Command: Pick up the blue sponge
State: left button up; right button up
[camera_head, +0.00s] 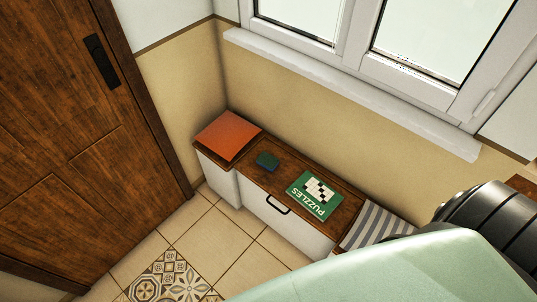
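In the head view, a small dark blue sponge (266,161) with a greenish edge lies on the brown wooden top of a low white cabinet (283,170). It lies between an orange square item on its left and a green puzzle book on its right, apart from both. Neither of my grippers shows in this view. A pale green and black part of my own body fills the lower right and hides part of the cabinet's right end.
The orange item (228,135) covers the cabinet's left end. The green puzzle book (315,195) and a striped cloth (375,224) lie to the right. A window sill (350,92) runs above. A wooden door (85,130) stands at left. Tiled floor (215,237) in front is clear.

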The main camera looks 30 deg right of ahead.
aim_at(270, 162)
jog(key=i+j+z, duration=0.15)
jog(key=z, duration=0.2)
jog(key=i+j+z, duration=0.1)
jog(key=j+z, duration=0.2)
jog(key=i+j+z, duration=0.1)
jog(key=z, duration=0.25)
jog(key=j, duration=0.1)
